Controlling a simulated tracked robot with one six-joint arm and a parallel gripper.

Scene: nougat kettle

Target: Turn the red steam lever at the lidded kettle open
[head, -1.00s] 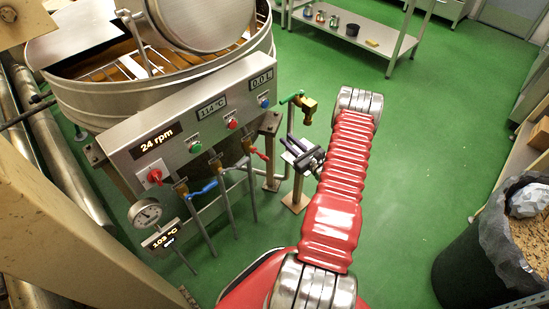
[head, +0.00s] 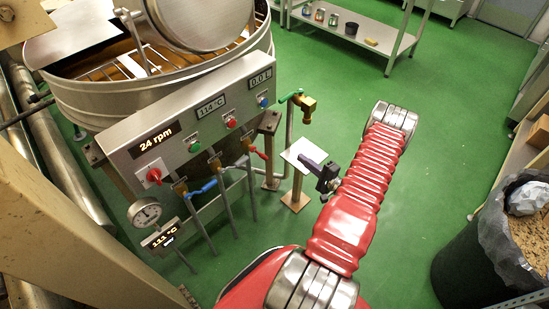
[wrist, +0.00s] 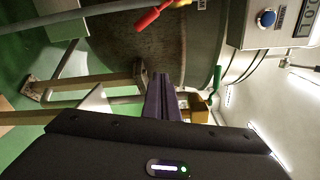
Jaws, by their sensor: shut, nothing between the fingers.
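The red steam lever (head: 259,154) sits on a pipe valve under the control panel, its handle slanting down to the right across the pipe. It also shows in the wrist view as a red handle (wrist: 152,16) near the top. The steel kettle (head: 95,95) stands behind the panel, its lid (head: 190,18) raised and tilted over the opening. My gripper (head: 304,161) is to the right of the lever, apart from it, in front of a small pale plate on a post. Its dark fingers (wrist: 159,80) are shut and empty in the wrist view.
A blue lever (head: 203,187) is left of the red one. A green-handled brass tap (head: 305,102) stands right of the panel, close to my gripper. A dial gauge (head: 145,212) is at lower left. A lined bin (head: 470,255) is at right.

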